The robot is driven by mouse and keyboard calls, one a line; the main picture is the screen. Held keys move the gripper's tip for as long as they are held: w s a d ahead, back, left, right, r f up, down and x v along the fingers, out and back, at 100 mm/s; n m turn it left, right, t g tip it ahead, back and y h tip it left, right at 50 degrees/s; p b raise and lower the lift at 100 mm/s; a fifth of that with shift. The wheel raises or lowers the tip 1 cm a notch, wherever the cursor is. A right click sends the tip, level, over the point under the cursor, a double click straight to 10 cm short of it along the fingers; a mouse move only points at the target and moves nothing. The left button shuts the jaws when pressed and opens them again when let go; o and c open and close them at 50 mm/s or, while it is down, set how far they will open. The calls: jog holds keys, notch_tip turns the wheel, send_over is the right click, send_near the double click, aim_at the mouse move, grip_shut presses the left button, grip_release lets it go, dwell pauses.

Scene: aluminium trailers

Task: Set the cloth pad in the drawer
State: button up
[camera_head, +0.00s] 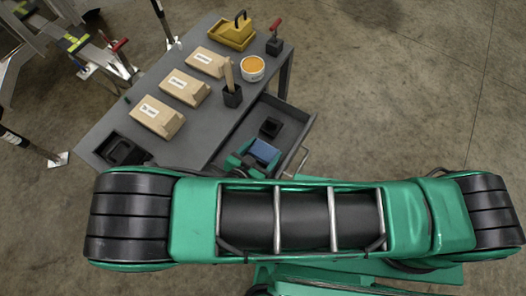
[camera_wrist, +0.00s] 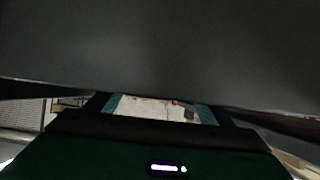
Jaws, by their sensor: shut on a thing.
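The drawer (camera_head: 290,122) is open from the grey workbench and shows a dark interior. A small blue item, which looks like the cloth pad (camera_head: 264,151), is between the fingers of my green gripper (camera_head: 252,160). My gripper is shut on it, over the near part of the open drawer. I cannot tell whether the pad touches the drawer floor. In the wrist view, a dark surface fills the top, and my gripper's fingers (camera_wrist: 158,108) show with a pale patch between them. The pad cannot be made out there.
A small black block (camera_head: 270,126) lies in the drawer. Open floor lies to the right.

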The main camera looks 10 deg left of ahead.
jog(key=shift+f, duration=1.45)
jog(key=o, duration=0.7)
jog(key=shift+o, duration=0.2)
